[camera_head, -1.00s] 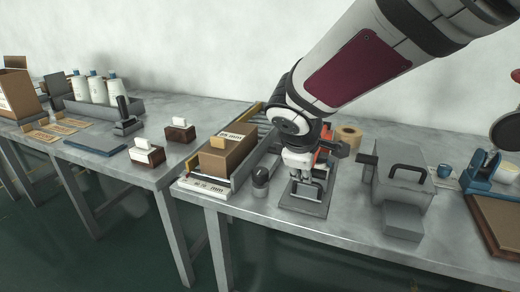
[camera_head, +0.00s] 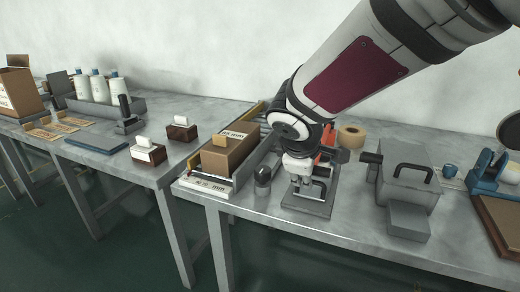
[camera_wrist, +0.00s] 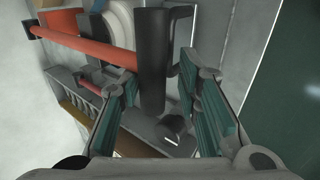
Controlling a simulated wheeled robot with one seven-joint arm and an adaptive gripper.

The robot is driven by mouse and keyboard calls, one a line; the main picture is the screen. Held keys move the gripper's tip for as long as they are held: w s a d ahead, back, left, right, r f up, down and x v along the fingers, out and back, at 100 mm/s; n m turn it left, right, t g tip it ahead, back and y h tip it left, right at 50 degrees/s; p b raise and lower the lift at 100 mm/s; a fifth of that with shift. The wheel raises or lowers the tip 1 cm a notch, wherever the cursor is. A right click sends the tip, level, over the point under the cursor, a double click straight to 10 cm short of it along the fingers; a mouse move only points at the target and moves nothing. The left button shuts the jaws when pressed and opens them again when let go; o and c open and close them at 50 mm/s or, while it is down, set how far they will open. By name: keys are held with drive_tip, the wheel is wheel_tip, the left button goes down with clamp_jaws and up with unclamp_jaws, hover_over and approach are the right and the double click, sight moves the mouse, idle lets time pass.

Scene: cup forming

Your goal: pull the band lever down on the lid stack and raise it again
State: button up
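The band lever is a red bar (camera_wrist: 85,50) ending in a black cylindrical grip (camera_wrist: 153,75) in the wrist view. In the head view a bit of the red part (camera_head: 327,150) shows behind my wrist. It belongs to a small grey stand (camera_head: 305,206) with a dark handle-shaped loop (camera_head: 321,187) at the table's front. My gripper (camera_wrist: 160,112) has its two teal-padded fingers apart, with the black grip between them in the picture and gaps on both sides. From above, my gripper (camera_head: 301,184) is over the stand. The lid stack itself is not clearly visible.
Left of the stand are a dark-capped cylinder (camera_head: 262,181) and a cardboard box (camera_head: 230,150) on a tray. Right of it is a grey case (camera_head: 405,184) with a black handle and side knob. A tape roll (camera_head: 351,137) lies behind. The table's front edge is close.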

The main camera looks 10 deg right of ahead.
drive_tip(key=shift+s+d, duration=0.25)
drive_tip(key=shift+d, duration=0.4)
drive_tip(key=a+v, duration=0.1)
drive_tip(key=v, duration=1.1)
drive_tip(key=shift+w+a+f, duration=0.1)
drive_tip(key=shift+w+a, duration=0.05)
